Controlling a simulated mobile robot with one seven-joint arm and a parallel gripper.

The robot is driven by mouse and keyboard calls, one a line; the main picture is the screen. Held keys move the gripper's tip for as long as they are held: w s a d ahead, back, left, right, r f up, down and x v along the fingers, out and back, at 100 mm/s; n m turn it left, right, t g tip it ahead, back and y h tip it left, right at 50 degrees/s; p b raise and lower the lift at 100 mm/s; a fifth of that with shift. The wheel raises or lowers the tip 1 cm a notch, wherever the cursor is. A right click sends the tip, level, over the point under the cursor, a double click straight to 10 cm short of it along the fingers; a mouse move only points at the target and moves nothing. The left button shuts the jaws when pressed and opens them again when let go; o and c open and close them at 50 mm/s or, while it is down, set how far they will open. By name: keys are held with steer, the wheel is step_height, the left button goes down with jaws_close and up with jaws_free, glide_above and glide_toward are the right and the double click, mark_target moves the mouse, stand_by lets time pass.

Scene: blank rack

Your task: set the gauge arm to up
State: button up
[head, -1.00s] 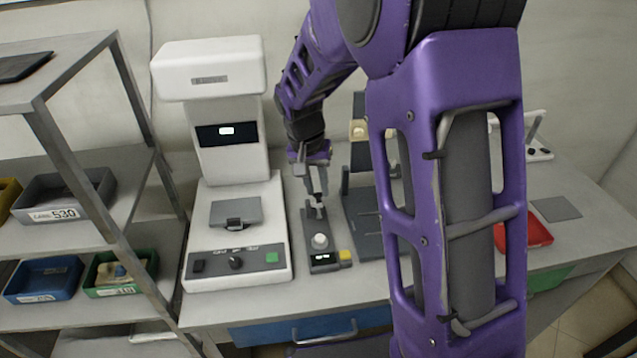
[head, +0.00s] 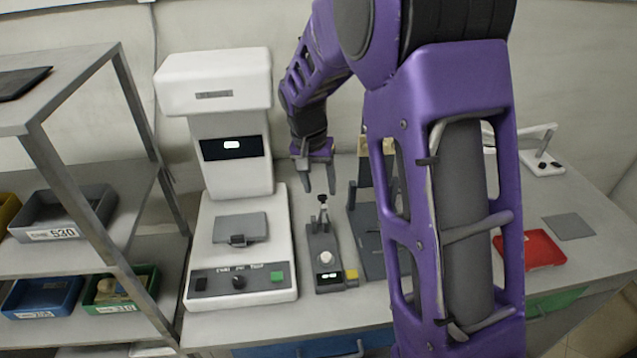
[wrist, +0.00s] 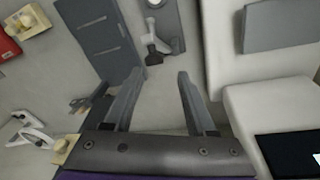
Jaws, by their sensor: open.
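The gauge (head: 325,262) is a small dark grey block with a white round knob, a small lit display and a yellow button at its front. Its gauge arm (head: 323,212) is a light lever with a black tip, at the rear of the block. It looks roughly upright. My gripper (head: 320,187) is open and empty, just behind and above the lever tip. In the wrist view the gauge arm (wrist: 153,42) shows ahead of my open fingers (wrist: 160,73), with a gap between them.
A white bench instrument (head: 240,275) stands close on the left of the gauge. A dark grey stand (head: 372,255) is close on its right. A red tray (head: 528,250) lies farther right. A shelf with bins (head: 60,215) is at the far left.

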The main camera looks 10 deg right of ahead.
steer(key=shift+r, duration=0.1)
step_height(320, 180, up, 17)
steer(key=s+a, duration=0.1)
steer(key=a, duration=0.1)
steer(key=shift+s+a+p, duration=0.25)
steer(key=shift+a+p, duration=0.05)
steer(key=shift+p, duration=0.05)
steer(key=d+f+b, duration=0.1)
steer(key=f, duration=0.4)
steer(key=d+f+n+b, duration=0.1)
steer(key=f+b, duration=0.1)
steer(key=f, duration=0.4)
steer(key=f+n+g+b, duration=0.1)
steer(key=f+b, duration=0.1)
steer(key=f, duration=0.4)
steer(key=shift+s+d+f+y, duration=0.1)
steer(key=shift+s+d+y, duration=0.1)
steer(key=shift+d+y, duration=0.2)
jaws_close()
stand_by(0.9)
